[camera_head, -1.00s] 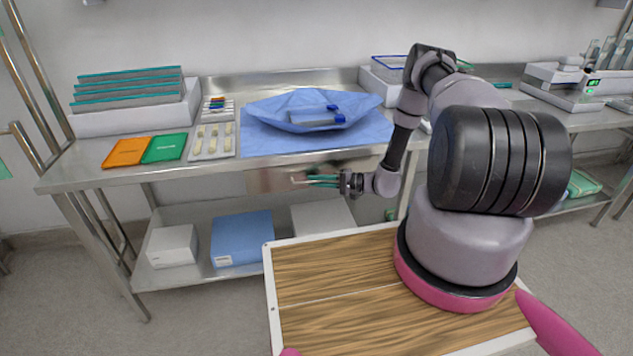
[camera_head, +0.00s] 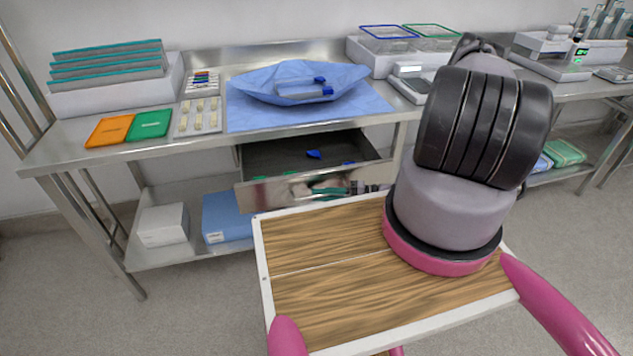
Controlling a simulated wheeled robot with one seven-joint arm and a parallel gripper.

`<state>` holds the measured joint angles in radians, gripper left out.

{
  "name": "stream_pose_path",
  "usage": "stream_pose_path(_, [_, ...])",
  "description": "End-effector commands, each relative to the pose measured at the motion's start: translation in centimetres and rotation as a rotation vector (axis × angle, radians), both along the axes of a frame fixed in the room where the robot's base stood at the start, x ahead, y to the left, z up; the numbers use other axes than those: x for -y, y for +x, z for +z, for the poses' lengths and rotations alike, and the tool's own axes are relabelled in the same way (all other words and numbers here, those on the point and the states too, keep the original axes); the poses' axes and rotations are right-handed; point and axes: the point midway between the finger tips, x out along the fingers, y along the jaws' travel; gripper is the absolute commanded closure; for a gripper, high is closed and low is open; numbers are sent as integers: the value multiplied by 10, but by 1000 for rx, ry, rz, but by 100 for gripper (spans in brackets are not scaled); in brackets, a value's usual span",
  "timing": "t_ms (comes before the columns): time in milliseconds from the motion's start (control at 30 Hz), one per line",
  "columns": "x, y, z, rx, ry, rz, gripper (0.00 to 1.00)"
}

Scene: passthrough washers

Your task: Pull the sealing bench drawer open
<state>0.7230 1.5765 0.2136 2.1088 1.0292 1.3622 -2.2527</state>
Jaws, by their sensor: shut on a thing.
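The sealing bench drawer (camera_head: 262,196) stands pulled out from under the steel bench top (camera_head: 75,150). Its dark interior (camera_head: 290,152) shows, with a blue item (camera_head: 314,154) and bits of other blue and green things inside. My gripper (camera_head: 322,191) is at the drawer's front face, right of its middle, with its greenish fingers shut on the drawer handle. The handle itself is mostly hidden by the fingers. My forearm is largely hidden behind my own upper arm.
On the bench top are a blue wrap with a tray (camera_head: 300,82), orange (camera_head: 108,131) and green packets (camera_head: 149,125), and racks. A white box (camera_head: 163,225) and a blue box (camera_head: 226,216) sit on the lower shelf. My wooden-topped base is close below the drawer front.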

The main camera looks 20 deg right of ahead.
Motion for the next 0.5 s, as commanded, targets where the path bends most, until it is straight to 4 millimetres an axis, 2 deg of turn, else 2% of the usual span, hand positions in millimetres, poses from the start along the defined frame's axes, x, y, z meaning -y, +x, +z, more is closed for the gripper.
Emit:
stream_pose_path(200, [1,-25,0,-2,0,-3,100])
stream_pose_path(500, [1,-33,0,0,-1,-1,100])
